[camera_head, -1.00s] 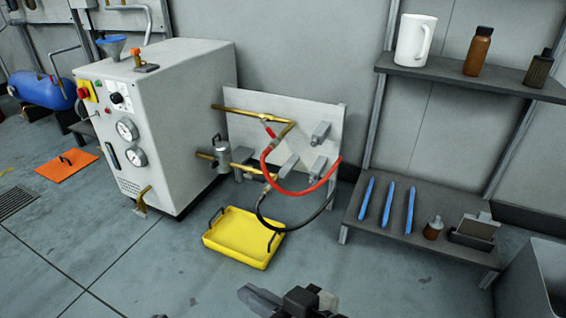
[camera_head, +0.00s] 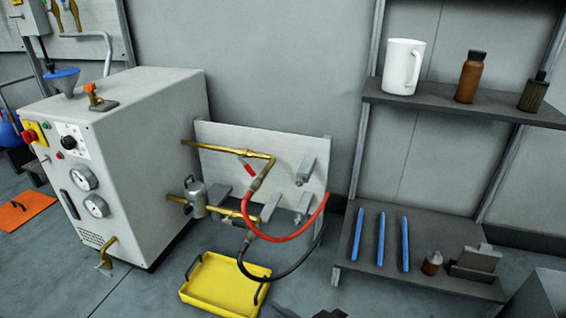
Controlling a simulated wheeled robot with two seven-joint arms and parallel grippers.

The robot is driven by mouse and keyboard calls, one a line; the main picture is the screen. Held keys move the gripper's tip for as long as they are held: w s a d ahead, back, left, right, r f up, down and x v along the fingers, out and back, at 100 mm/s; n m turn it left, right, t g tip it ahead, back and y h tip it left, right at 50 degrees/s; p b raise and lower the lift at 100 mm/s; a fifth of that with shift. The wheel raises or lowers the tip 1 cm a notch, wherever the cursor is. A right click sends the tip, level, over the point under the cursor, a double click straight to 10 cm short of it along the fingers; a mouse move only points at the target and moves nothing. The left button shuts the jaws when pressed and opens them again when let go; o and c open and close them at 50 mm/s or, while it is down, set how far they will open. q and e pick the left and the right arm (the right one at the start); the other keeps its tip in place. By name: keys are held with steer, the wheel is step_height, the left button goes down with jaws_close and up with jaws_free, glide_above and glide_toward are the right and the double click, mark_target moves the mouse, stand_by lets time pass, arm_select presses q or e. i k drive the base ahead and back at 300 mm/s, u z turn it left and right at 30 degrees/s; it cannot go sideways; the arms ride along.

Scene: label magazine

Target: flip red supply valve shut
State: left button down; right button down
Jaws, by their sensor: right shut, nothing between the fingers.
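The red supply valve is a short red lever (camera_head: 246,169) on the upper brass pipe (camera_head: 225,150), in front of a pale panel. The lever slants across below the pipe, just above a brass hose fitting. A red hose (camera_head: 262,231) loops from that fitting to the panel's right side. My right gripper (camera_head: 284,312) shows only as a dark sliver at the bottom edge, well below and apart from the valve. It is shut and empty, and most of it is cut off. My left gripper is not in view.
A grey machine (camera_head: 120,120) with gauges stands left of the panel (camera_head: 285,146). A black hose (camera_head: 280,275) hangs low over a yellow tray (camera_head: 222,288) on the floor.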

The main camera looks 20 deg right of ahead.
mark_target(246, 167)
steer(key=z, duration=0.75)
steer(key=i, duration=1.2)
steer(key=z, duration=0.25)
